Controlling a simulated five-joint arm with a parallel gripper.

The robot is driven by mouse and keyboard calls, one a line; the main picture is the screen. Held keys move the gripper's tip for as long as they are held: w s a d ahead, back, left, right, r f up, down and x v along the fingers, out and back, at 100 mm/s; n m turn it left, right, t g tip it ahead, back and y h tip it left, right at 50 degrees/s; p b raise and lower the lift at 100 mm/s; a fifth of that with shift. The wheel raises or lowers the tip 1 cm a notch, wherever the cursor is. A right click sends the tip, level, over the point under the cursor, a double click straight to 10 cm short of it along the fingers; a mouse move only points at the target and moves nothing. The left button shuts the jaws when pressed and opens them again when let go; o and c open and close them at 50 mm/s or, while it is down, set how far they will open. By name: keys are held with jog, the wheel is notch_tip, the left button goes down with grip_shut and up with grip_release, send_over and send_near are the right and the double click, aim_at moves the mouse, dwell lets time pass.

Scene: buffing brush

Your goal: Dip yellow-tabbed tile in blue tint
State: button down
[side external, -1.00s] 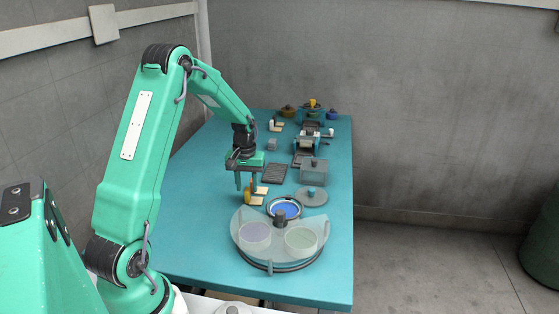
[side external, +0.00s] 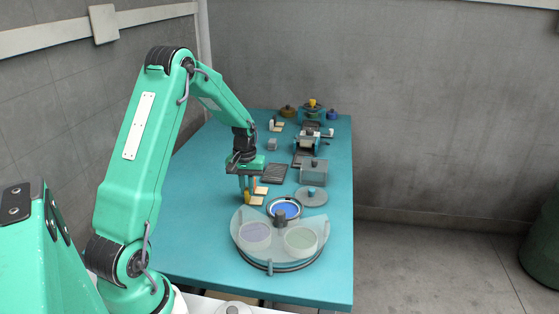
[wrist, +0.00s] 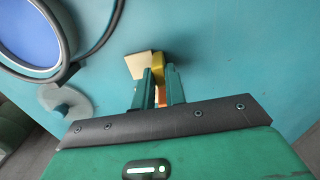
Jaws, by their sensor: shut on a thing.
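The yellow-tabbed tile is a cream plate (side external: 259,201) with an upright yellow tab (side external: 247,198). It also shows in the wrist view, with the cream plate (wrist: 140,65) left of the yellow tab (wrist: 159,63). My gripper (side external: 247,189) is shut on the yellow tab from above, its fingers (wrist: 159,73) on either side. The tile appears to be still at table level. The blue tint (side external: 286,209) lies in a round dark-rimmed dish to the right and nearer; part of it shows at the wrist view's upper left (wrist: 28,28).
An orange-tabbed tile (side external: 262,190) lies just behind. A clear fan-shaped cover (side external: 279,243) over pale purple and green dishes stands in front. A grey lid (side external: 311,196) and a grey box (side external: 313,173) are to the right. The table's left side is clear.

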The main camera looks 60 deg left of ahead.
aim_at(247, 189)
jog(key=shift+r, duration=0.15)
jog(key=shift+r, duration=2.85)
jog(key=shift+d, duration=0.1)
jog(key=w+d+r, duration=0.1)
jog(key=d+r, duration=0.1)
jog(key=d, duration=0.4)
jog(key=w+d+r, duration=0.1)
jog(key=d+r, duration=0.1)
jog(key=d, duration=0.5)
jog(key=shift+w, duration=0.35)
jog(key=shift+f, duration=0.15)
jog(key=shift+f, duration=1.55)
jog(key=shift+f, duration=1.95)
